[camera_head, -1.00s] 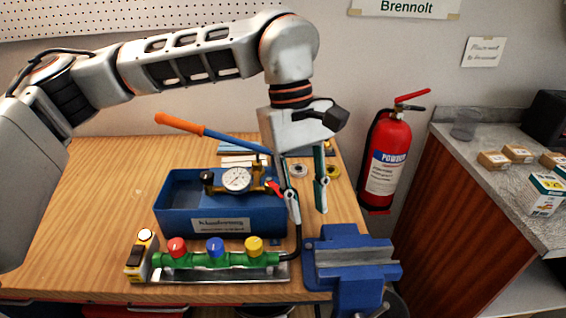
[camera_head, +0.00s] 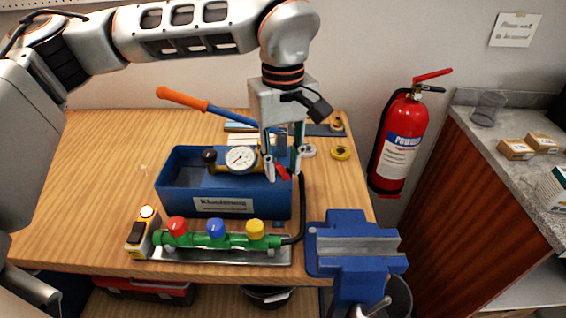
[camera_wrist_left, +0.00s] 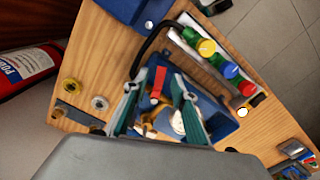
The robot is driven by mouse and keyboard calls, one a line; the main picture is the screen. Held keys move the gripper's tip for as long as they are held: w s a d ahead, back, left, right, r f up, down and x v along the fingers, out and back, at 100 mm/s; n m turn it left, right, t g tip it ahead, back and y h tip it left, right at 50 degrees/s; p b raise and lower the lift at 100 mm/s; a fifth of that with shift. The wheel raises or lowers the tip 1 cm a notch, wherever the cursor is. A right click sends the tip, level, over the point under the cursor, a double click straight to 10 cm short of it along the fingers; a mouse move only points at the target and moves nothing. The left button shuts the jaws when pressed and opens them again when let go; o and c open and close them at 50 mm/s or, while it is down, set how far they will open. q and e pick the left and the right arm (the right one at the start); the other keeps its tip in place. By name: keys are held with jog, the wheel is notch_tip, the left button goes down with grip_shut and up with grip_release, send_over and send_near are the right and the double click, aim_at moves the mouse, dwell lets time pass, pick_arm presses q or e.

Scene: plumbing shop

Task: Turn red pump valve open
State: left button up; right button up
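The red pump valve handle (camera_head: 283,172) is a small red lever at the right end of the blue test pump (camera_head: 170,190), beside its pressure gauge (camera_head: 241,159). My left gripper (camera_head: 283,168) points down from above. Its fingers are open, one on each side of the red handle. In the left wrist view the red handle (camera_wrist_left: 158,82) stands between the spread fingers of the left gripper (camera_wrist_left: 160,90); I cannot tell whether either finger touches it. My right gripper is not in view.
A green manifold (camera_head: 190,240) with red, blue and yellow caps lies in front of the pump. A blue vise (camera_head: 350,245) is at the front right. The pump's orange lever (camera_head: 182,98) slants up behind. A black hose (camera_head: 301,205) runs close to the fingers. The wooden table's left side is clear.

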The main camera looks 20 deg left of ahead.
pick_arm(q)
jog(key=shift+f, duration=0.1)
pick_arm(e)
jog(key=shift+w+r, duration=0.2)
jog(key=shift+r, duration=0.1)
pick_arm(q)
grip_shut()
jog(key=shift+w, duration=0.1)
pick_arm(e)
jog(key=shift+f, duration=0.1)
pick_arm(q)
jog(key=shift+d+n, duration=0.15)
jog(key=shift+n, duration=0.25)
jog(key=n, duration=0.1)
jog(key=w+n+p, duration=0.1)
jog(key=n, duration=0.1)
jog(key=d+n, duration=0.1)
jog(key=shift+w+n, duration=0.4)
jog(key=shift+w+d+n+p, duration=0.1)
jog(key=shift+w+n, duration=0.4)
jog(key=shift+n, duration=0.75)
jog(key=shift+w+a+n+p, duration=0.15)
jog(key=shift+w+n, duration=0.35)
jog(key=shift+n, duration=0.7)
jog(key=shift+w+d+n+p, duration=0.15)
jog(key=shift+w+n, duration=0.35)
jog(key=shift+n, duration=0.75)
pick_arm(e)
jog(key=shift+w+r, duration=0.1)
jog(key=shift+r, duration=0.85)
